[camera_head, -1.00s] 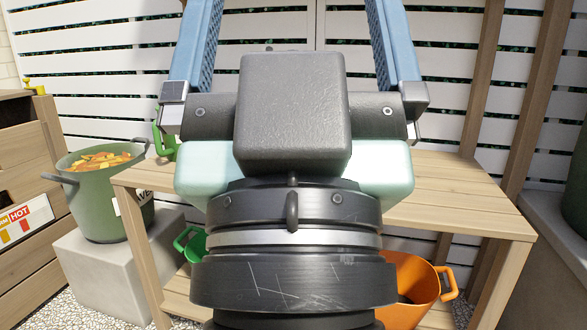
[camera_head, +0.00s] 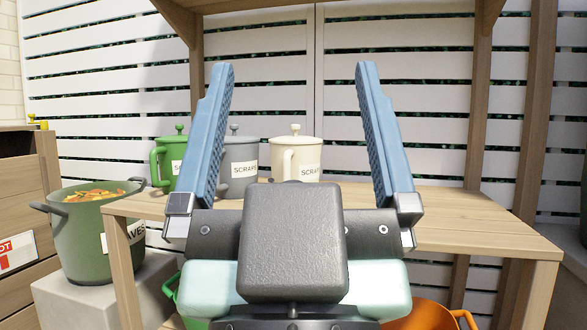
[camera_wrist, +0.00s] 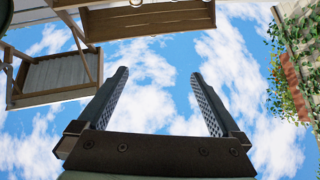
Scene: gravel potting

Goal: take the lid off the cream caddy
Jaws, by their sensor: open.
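The cream caddy (camera_head: 306,160) stands upright at the back of the wooden potting bench, labelled SCRAPS, with its handle at its left side. Its lid (camera_head: 295,137) is on, with a round knob on top. My gripper (camera_head: 294,70) is open and empty, its blue fingers pointing up, in front of the bench and nearer the camera than the caddy. The wrist view shows my gripper (camera_wrist: 163,72) against the sky, with nothing between the fingers.
A grey caddy (camera_head: 238,165) and a green caddy (camera_head: 167,160) stand left of the cream one, partly behind my left finger. The bench top (camera_head: 455,215) is clear on the right. A green leaves bin (camera_head: 90,235) stands at left. An orange container (camera_head: 432,318) is below.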

